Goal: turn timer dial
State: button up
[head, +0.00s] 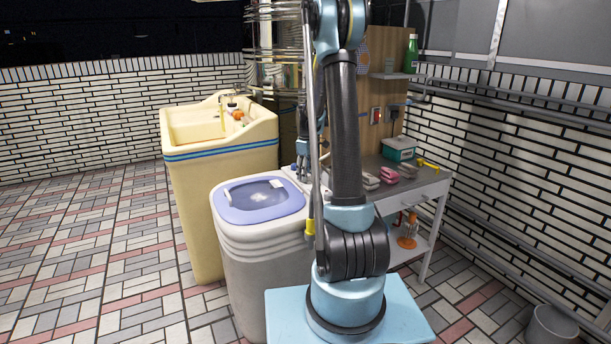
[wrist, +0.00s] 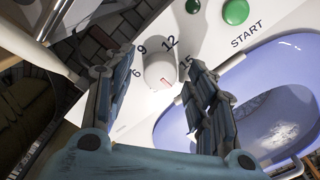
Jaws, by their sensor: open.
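The timer dial (wrist: 159,72) is a pale round knob with a small red mark on its lower edge, in the middle of the wrist view. Numbers 6, 9, 12 and 15 stand around it on a white panel (wrist: 130,118). My gripper (wrist: 160,64) is open, with one finger left of the dial and one right of it. I cannot tell whether either finger touches it. In the head view, my gripper (head: 302,172) is partly hidden by my arm, above the back of the washer (head: 262,262). The dial cannot be made out there.
The washer's blue lid (head: 240,212) is right of the gripper in the wrist view. A yellow sink (head: 220,160) stands left, and a grey table (head: 436,187) with pink items (head: 389,174) right.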

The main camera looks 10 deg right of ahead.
jog(key=shift+f, duration=0.2)
jog(key=c, duration=1.1)
jog(key=shift+a, duration=0.2)
jog(key=shift+d, duration=0.15)
